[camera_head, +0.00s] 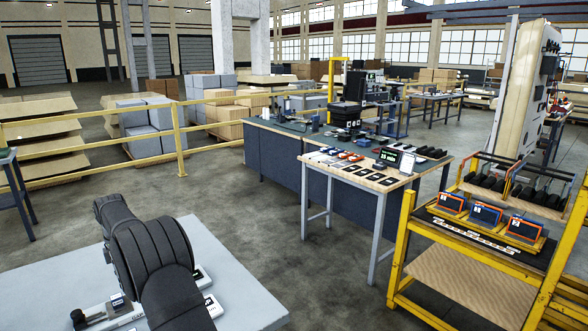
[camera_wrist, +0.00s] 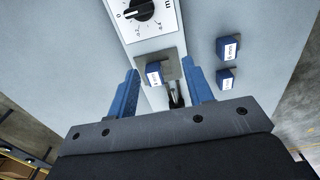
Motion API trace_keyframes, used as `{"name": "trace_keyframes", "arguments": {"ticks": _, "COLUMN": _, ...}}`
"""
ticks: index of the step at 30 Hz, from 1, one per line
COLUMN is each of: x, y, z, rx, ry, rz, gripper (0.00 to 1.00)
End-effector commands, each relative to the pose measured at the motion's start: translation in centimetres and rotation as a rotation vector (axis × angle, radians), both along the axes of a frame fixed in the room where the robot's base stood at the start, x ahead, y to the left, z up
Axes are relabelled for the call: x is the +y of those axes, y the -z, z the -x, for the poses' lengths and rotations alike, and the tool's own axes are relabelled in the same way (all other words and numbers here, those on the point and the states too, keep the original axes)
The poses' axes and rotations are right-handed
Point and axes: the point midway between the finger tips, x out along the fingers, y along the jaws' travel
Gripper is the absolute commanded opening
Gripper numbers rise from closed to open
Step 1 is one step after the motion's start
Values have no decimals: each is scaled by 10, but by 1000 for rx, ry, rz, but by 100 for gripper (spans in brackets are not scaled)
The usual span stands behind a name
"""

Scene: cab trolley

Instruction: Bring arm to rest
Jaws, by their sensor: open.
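In the camera_wrist view my gripper (camera_wrist: 161,68) is open, with its two blue fingers apart. A small blue block with a white label (camera_wrist: 153,73) shows between the fingertips, near the left one. I cannot tell whether a finger touches it. My dark arm (camera_head: 150,250) reaches over a pale grey surface (camera_head: 245,290) at the lower left of the camera_head view. The gripper itself is hidden there.
A white dial plate with a black knob (camera_wrist: 140,12) lies ahead of the fingers. Two labelled blue blocks (camera_wrist: 228,48) (camera_wrist: 225,79) sit to the right. A yellow trolley (camera_head: 400,250) holds orange-and-blue devices. A workbench (camera_head: 375,178) stands beyond open floor.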

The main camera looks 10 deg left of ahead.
Motion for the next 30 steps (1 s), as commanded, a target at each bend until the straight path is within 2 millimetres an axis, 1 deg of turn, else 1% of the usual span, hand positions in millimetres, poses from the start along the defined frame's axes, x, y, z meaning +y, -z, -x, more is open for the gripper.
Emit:
{"name": "trace_keyframes", "arguments": {"ticks": 1, "x": -10, "y": -7, "z": -4, "rx": -1, "ry": 2, "rz": -1, "gripper": 47}}
{"name": "trace_keyframes", "arguments": {"ticks": 11, "x": -63, "y": -41, "z": -22, "rx": -1, "ry": 3, "rz": -1, "gripper": 47}}
{"name": "trace_keyframes", "arguments": {"ticks": 23, "x": -121, "y": -31, "z": -9, "rx": 1, "ry": 1, "rz": 1, "gripper": 47}}
{"name": "trace_keyframes", "arguments": {"ticks": 30, "x": -156, "y": -25, "z": 3, "rx": 1, "ry": 1, "rz": 1, "gripper": 47}}
